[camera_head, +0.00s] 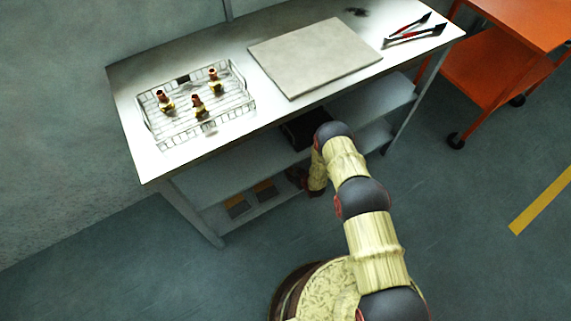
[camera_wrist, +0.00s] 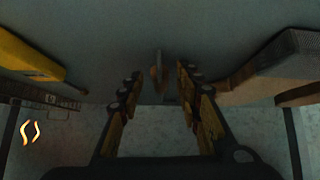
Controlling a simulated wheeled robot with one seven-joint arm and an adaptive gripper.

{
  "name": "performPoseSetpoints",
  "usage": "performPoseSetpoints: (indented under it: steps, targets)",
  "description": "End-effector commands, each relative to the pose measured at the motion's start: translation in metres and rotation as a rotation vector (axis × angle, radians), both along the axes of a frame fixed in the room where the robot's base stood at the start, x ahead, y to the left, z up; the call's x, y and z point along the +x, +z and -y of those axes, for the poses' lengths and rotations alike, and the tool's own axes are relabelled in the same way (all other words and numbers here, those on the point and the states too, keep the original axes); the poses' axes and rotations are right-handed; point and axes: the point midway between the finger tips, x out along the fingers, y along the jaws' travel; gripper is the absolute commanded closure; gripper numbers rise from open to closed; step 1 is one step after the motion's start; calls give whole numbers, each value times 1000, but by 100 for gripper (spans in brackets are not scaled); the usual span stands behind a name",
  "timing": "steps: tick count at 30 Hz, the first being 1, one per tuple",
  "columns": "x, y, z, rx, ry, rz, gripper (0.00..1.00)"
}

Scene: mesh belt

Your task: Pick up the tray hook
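I cannot tell for sure which thing is the tray hook. Two long red-and-black tools, one (camera_head: 409,24) and another (camera_head: 414,36), lie on the tabletop's right end. My gripper is low at the front of the table by the shelves, mostly hidden behind my arm in the head view. In the wrist view my gripper (camera_wrist: 160,75) is open, its two fingers apart. A thin brownish upright thing (camera_wrist: 157,72) shows between the fingertips, dim and small; I cannot tell whether it lies between them or beyond. No contact is visible.
A wire tray (camera_head: 240,97) with 3 red-and-yellow fittings and a grey board (camera_head: 315,55) are on the tabletop (camera_head: 130,90). A black box (camera_head: 305,128) sits on a shelf below. In the wrist view, a yellow thing (camera_wrist: 28,56) and a brown block (camera_wrist: 265,75) flank the gripper.

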Motion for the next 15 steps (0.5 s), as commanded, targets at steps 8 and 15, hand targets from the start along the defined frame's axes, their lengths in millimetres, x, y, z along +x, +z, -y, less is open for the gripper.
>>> performPoseSetpoints:
  steps: [8,15]
  targets:
    - [0,0,0,0,0,0,83]
    - [0,0,0,0,0,0,97]
